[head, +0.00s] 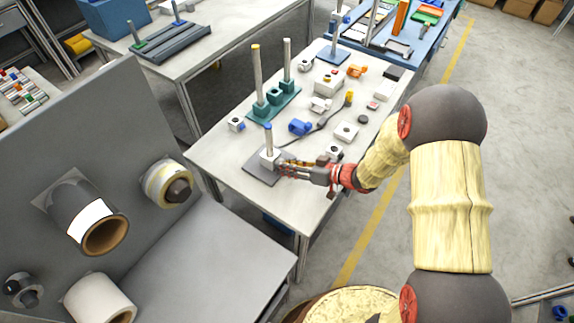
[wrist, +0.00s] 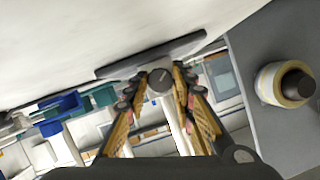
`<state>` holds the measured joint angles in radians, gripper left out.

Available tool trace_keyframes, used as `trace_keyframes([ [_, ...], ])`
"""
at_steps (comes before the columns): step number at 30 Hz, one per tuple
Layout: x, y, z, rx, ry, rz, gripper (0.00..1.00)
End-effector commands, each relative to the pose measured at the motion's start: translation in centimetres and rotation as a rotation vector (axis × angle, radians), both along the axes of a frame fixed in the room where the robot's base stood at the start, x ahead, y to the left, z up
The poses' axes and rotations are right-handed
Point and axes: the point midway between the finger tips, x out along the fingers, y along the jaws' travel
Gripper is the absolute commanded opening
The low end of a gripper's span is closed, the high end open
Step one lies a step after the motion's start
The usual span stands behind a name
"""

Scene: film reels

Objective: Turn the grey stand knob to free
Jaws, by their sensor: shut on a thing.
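My gripper (head: 284,167) reaches in from the right at the block. In the wrist view the round grey knob (wrist: 160,83) sits between my two fingertips (wrist: 161,76), which are shut on its sides. The stand's base also shows as a dark slab (wrist: 118,68) beyond the knob. The knob's setting cannot be read.
A teal stand (head: 284,103) with two posts is behind. A blue clamp (head: 300,127), a cable (head: 325,121) and several small pale blocks lie close by on the table (head: 215,150). A grey panel with film reels (head: 165,185) is at the left.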

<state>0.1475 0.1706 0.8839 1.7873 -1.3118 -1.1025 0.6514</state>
Motion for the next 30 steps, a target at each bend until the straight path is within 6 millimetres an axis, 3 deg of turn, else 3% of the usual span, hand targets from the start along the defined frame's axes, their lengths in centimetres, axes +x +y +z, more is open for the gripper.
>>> trace_keyframes([
  [6,0.00,0.02,0.03,-0.010,-0.013,-0.001,0.00],
  [18,-0.10,0.10,0.02,-0.155,-0.198,-0.001,0.00],
  [28,-0.09,0.08,0.04,-0.163,-0.209,0.000,0.00],
  [29,-0.09,0.08,0.03,-0.162,-0.208,0.000,0.26],
  [30,-0.09,0.07,0.04,-0.162,-0.208,0.000,0.28],
])
